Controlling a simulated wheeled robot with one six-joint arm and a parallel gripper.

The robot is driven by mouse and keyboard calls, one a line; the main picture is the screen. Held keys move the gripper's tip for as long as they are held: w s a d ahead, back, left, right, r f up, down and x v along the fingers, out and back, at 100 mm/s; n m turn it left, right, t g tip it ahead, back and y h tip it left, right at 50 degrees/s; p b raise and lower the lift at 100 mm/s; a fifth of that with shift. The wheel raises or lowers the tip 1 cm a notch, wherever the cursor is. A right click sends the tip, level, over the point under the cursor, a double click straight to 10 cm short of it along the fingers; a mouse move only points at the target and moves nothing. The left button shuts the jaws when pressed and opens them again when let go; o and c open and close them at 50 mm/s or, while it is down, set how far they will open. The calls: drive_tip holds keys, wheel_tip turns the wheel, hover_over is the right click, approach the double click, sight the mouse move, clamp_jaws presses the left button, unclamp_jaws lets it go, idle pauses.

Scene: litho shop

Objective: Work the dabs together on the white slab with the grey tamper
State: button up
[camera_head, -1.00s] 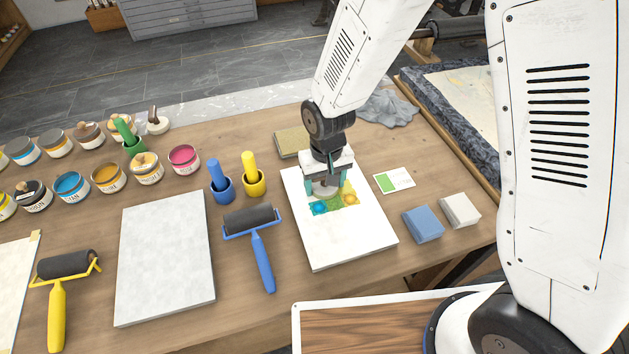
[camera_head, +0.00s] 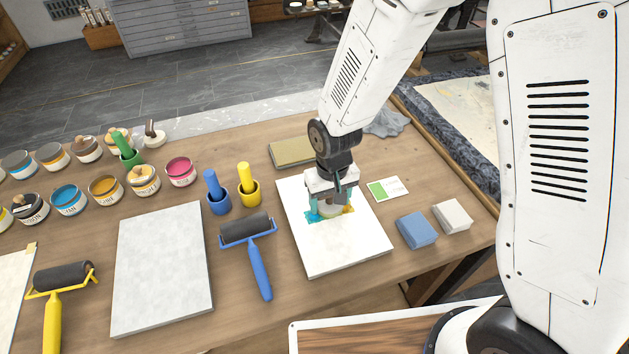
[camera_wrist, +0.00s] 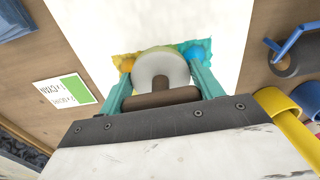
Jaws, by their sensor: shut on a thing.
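The white slab (camera_head: 345,250) lies on the wooden table, and part of it shows in the wrist view (camera_wrist: 105,25). My gripper (camera_head: 328,207) is over its middle, shut on the grey tamper (camera_wrist: 160,68). The tamper's brown handle (camera_wrist: 160,98) is between the teal fingers, and its pale round head is low over the slab; contact cannot be told. The colour patch (camera_wrist: 195,50) shows around the head, blue on one side, yellow and orange on the other, with green between. The tamper and gripper hide much of it.
A green-and-white card (camera_head: 387,189), a blue block (camera_head: 416,230) and a pale block (camera_head: 453,216) lie right of the slab. A blue-handled roller (camera_head: 258,268) and a grey slab (camera_head: 163,270) lie left. Ink tins and blue and yellow cups (camera_head: 249,192) stand behind.

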drive_tip(key=shift+w+d+r, duration=0.1)
drive_tip(key=shift+w+r, duration=0.05)
drive_tip(key=shift+r, duration=1.85)
drive_tip(key=shift+w+d+r, duration=0.1)
drive_tip(key=shift+w+r, duration=0.05)
drive_tip(key=shift+r, duration=1.8)
